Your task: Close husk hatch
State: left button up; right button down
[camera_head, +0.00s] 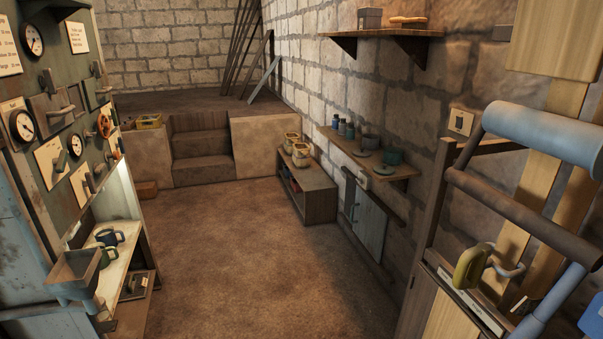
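No part in view is readably labelled as the husk hatch. A pale blue-grey door (369,229) is set low in the right stone wall, beneath a wooden shelf. It has a handle near its left side and looks shut or nearly so, but I cannot tell for sure. On the left machine panel, a grey open-topped bin (75,270) sticks out at the lower front. A small grey hatch-like plate with a handle (53,108) sits higher on that panel. Neither of my grippers is in view.
A low cabinet (306,187) with yellow containers stands against the right wall. At right are a blue roller (558,135), wooden boards and a yellow-green grip (471,268). Stone steps (201,150) rise at the back. The brown floor (255,260) between is clear.

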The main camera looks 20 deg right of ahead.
aim_at(369, 222)
jog(key=i, duration=1.65)
jog(key=z, duration=0.45)
jog(key=i, duration=2.05)
jog(key=z, duration=1.15)
jog(key=i, duration=0.95)
jog(key=z, duration=0.25)
